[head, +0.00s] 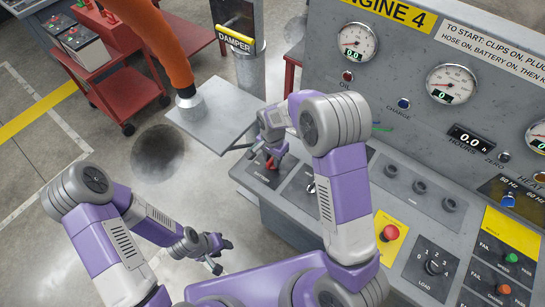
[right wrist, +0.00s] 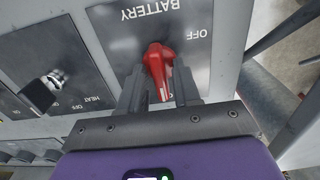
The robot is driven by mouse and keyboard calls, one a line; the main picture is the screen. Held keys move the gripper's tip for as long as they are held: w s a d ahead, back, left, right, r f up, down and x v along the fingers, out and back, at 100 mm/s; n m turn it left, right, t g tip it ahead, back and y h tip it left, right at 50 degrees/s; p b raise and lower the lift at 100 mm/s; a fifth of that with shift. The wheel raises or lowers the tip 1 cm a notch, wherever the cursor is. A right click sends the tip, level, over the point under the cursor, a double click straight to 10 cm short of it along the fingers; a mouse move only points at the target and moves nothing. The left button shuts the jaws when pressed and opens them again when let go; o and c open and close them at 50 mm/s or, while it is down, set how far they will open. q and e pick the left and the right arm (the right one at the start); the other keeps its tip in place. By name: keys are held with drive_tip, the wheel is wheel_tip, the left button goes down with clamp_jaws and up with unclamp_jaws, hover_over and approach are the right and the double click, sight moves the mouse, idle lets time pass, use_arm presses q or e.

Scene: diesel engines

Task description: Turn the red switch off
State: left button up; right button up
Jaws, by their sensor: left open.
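The red switch (right wrist: 157,62) sits on a grey plate (right wrist: 112,40) marked BATTERY, with an OFF label to the right of the switch in the right wrist view. Its handle points roughly down that picture, between my fingers. No ON label shows beside it. In the head view the switch (head: 270,163) is at the left end of the sloping console, partly covered. My right gripper (right wrist: 159,92) has one finger on each side of the handle, close against it; it also shows in the head view (head: 268,160). My left gripper (head: 224,262) is open and empty, low over the floor.
A black HEAT knob (right wrist: 45,90) is left of the switch in the right wrist view. A red emergency button (head: 390,232) and a LOAD dial (head: 434,267) are further along the console. A grey shelf (head: 215,115) juts out beyond the switch.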

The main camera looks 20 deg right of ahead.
clamp_jaws()
drive_tip(key=shift+n, duration=0.3)
drive_tip(key=n, duration=0.3)
drive_tip(key=shift+n+b, duration=0.35)
drive_tip(key=shift+n, duration=0.05)
drive_tip(key=n, duration=0.3)
drive_tip(key=shift+s+n, duration=0.1)
drive_tip(key=shift+n, duration=0.2)
drive_tip(key=n, duration=0.5)
drive_tip(key=shift+b, duration=0.35)
drive_tip(key=shift+s+f+n, duration=0.1)
drive_tip(key=shift+n, duration=2.4)
